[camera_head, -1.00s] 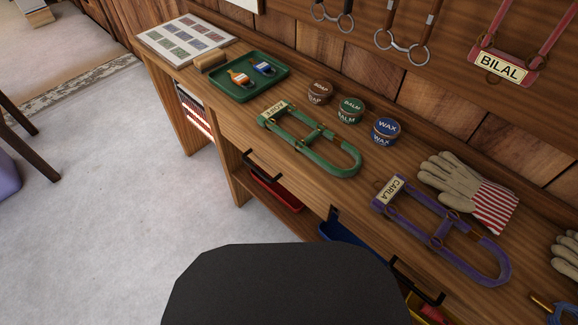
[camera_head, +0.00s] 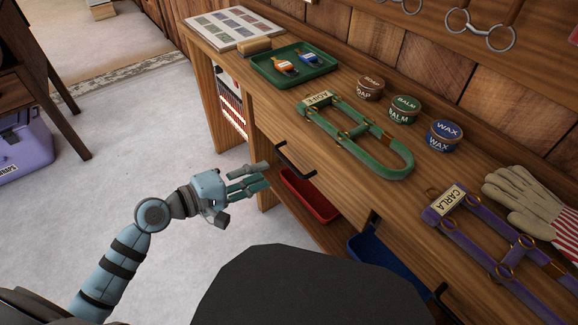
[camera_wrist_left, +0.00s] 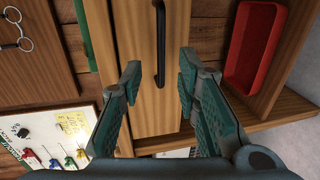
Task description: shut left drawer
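The left drawer (camera_head: 273,138) is a wooden front with a black bar handle (camera_head: 295,161), set under the front of the wooden bench. I cannot tell how far it stands out. In the left wrist view the drawer front (camera_wrist_left: 136,45) and its upright-looking handle (camera_wrist_left: 160,45) lie ahead, between my fingers. My left gripper (camera_head: 265,175) is open and empty, just left of the handle in the head view and apart from it. Its two fingers are spread in the left wrist view (camera_wrist_left: 160,78). My right gripper is not in view.
A red tray (camera_head: 311,198) and a blue tray (camera_head: 385,268) sit below the bench. On top are a green tray (camera_head: 262,70), a green halter (camera_head: 400,160), tins and a purple halter (camera_head: 470,232). Clear floor lies left of the bench.

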